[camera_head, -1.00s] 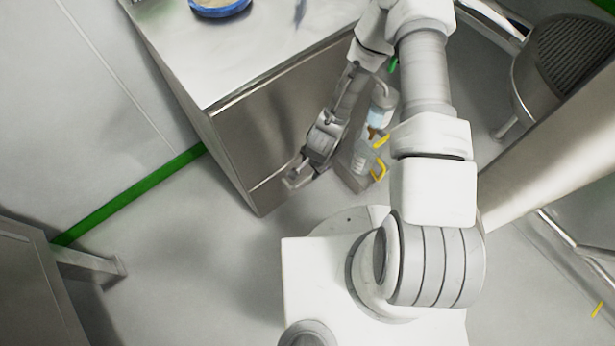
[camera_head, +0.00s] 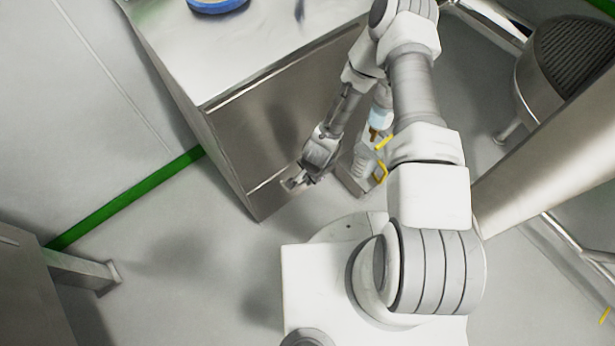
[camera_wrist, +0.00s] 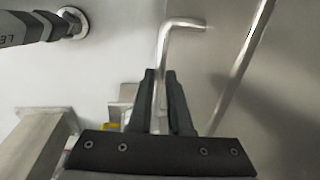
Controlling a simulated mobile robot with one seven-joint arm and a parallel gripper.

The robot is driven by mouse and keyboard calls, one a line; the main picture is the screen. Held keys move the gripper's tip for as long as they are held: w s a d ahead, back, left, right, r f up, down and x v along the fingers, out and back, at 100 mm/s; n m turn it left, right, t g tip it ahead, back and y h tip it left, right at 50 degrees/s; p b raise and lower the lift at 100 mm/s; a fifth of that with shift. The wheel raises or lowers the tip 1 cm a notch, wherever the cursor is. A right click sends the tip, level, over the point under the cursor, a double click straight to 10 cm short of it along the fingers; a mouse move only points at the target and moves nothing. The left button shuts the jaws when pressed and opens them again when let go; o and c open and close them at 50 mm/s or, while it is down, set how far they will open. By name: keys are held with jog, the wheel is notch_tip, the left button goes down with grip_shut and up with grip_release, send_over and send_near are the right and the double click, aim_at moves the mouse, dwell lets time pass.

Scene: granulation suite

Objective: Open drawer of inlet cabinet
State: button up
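The steel inlet cabinet (camera_head: 255,128) stands at the upper left of the head view, with a flat pale top. A seam crosses the lower part of its front, and no open gap shows there. My gripper (camera_head: 290,183) is low at that front, near the seam. In the wrist view a bent metal bar handle (camera_wrist: 183,23) stands out from a grey panel. The two dark fingers of my gripper (camera_wrist: 160,78) lie on either side of its bar, close against it, and appear shut on it. The bar's lower end is hidden between the fingers.
A blue-rimmed dish (camera_head: 218,4) sits on the cabinet top. Bottles (camera_head: 380,117) in a holder with yellow parts stand just right of my forearm. A stool (camera_head: 565,60) is at the upper right. Floor left of my base is clear.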

grip_shut()
dwell(1.0)
jog(key=shift+s+d, duration=0.1)
jog(key=shift+s, duration=0.05)
